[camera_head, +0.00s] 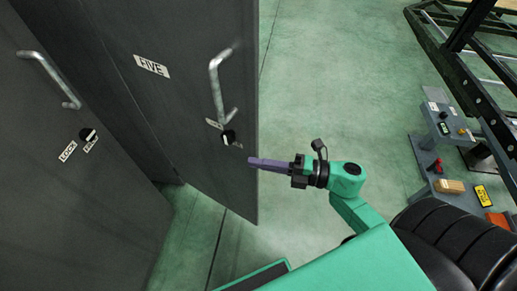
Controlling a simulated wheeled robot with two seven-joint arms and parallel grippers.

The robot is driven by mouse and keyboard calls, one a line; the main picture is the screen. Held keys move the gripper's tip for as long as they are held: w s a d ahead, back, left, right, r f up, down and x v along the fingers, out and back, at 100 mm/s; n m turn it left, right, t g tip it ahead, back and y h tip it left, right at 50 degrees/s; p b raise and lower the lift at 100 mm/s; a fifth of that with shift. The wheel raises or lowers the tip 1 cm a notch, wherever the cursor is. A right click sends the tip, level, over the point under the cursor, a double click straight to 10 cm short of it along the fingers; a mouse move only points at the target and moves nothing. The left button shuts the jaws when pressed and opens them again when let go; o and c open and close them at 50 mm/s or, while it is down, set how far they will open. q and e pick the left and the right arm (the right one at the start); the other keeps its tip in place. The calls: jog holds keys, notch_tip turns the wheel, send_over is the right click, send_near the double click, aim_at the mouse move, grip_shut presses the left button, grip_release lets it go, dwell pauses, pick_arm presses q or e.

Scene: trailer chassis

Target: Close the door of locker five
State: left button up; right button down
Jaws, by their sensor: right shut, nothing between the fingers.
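The grey door of locker five (175,105) is at the upper left, with a "FIVE" label (151,66), a metal bar handle (217,88) and a black lock knob (228,137). It stands at an angle to the neighbouring locker door, and its free right edge juts out over the floor. My right gripper (251,162) is shut and empty, with its purple fingers pointing left at the lower part of that edge. The fingertips are very close to the edge; I cannot tell whether they touch. My left gripper is not in view.
A neighbouring grey locker door (75,190) with its own handle (50,78) and lock knob fills the left. A dark metal frame (470,75) and a grey stand with small parts (432,140) are at the right. The green floor (335,75) between is clear.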

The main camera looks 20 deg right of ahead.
aim_at(258, 150)
jog(key=w, duration=0.3)
jog(key=shift+w+d, duration=0.3)
jog(key=shift+d, duration=0.1)
jog(key=shift+w+d, duration=0.15)
jog(key=shift+d, duration=0.1)
jog(key=shift+d+f, duration=0.1)
